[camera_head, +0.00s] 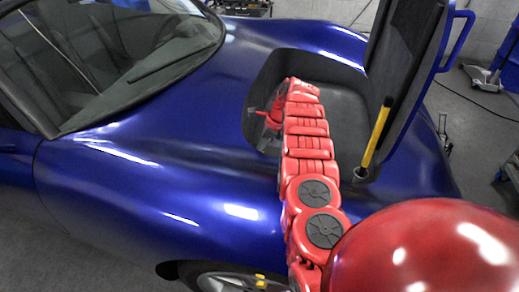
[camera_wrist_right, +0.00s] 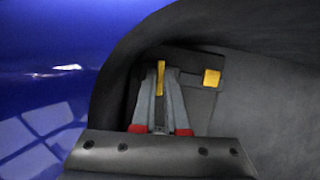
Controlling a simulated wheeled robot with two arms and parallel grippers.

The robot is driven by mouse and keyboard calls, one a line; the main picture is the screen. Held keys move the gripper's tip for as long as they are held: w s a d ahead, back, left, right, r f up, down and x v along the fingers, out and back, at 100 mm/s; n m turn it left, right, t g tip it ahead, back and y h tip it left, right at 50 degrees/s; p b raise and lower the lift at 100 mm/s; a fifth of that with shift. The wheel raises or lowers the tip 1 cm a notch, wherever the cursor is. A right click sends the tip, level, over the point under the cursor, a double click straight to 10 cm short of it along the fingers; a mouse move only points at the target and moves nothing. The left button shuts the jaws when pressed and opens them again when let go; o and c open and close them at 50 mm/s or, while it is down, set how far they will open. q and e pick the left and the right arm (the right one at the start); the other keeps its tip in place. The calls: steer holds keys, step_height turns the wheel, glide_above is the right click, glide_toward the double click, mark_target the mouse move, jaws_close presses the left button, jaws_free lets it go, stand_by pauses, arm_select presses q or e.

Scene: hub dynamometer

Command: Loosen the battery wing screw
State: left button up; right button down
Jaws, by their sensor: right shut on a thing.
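In the right wrist view, a narrow yellow piece (camera_wrist_right: 160,78), which looks like the battery wing screw, stands upright between the fingertips of my right gripper (camera_wrist_right: 160,92). The two grey fingers with red parts at their base are closed in on it. Behind it is a dark, flat-faced block (camera_wrist_right: 190,62), seemingly the battery. In the head view, my right arm reaches into the car's open front compartment (camera_head: 345,100). The screw cannot be made out there, and my right gripper (camera_head: 271,118) is only partly visible. My left gripper is not in view.
A yellow square piece (camera_wrist_right: 211,77) sits on the dark block, right of the fingers. The compartment's curved wall arches close around. In the head view, a dark raised lid (camera_head: 408,70) and a yellow bar (camera_head: 376,132) stand right of my arm. Blue bodywork (camera_head: 170,150) lies left.

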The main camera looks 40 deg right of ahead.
steer(key=c, duration=0.9)
jaws_free()
steer(key=shift+c, duration=0.2)
steer(key=shift+r, duration=0.1)
steer(key=shift+d+r, duration=0.15)
steer(key=shift+r, duration=0.2)
steer(key=p+v, duration=0.4)
steer(key=v, duration=1.2)
steer(key=shift+s+r, duration=0.15)
steer(key=shift+r, duration=0.05)
